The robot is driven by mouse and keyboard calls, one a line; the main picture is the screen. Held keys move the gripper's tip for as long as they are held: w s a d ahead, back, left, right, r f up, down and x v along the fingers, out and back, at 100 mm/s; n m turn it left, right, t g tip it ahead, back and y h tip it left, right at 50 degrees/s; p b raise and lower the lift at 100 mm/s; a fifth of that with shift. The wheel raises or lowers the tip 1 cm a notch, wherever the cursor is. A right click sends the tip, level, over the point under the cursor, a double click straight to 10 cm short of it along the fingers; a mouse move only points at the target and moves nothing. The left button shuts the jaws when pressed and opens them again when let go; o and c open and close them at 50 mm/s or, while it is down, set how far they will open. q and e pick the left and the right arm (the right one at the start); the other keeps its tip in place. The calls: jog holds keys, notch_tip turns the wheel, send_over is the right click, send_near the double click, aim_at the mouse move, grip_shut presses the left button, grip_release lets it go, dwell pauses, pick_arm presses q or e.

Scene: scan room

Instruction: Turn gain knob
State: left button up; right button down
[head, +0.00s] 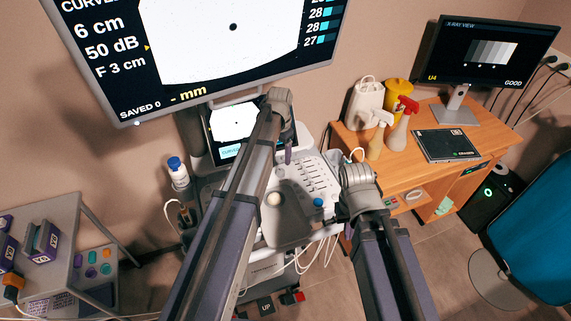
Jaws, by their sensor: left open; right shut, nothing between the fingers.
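The ultrasound console panel (293,190) is in the middle of the head view, with sliders, small keys, a white ball (273,199) and a round blue knob (319,202). The blue knob looks like the gain knob; no label is readable. My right gripper (329,221) is shut and empty, just below and right of the blue knob; I cannot tell whether it touches. My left gripper (288,156) is open above the panel's upper part, and its arm hides the panel's left side.
A small screen (233,128) stands behind the panel. A wooden desk (400,170) at the right holds spray bottles (400,125), a tablet (448,145) and an X-ray monitor (490,50). A grey cart (62,215) is at left, a blue chair (535,240) at right.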

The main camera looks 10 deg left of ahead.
aim_at(281, 171)
pick_arm(q)
jog(key=shift+s+f, duration=0.1)
jog(key=shift+f+b, duration=0.65)
notch_tip(281, 171, down, 6)
jog(key=b, duration=0.6)
jog(key=shift+f, duration=0.2)
grip_shut()
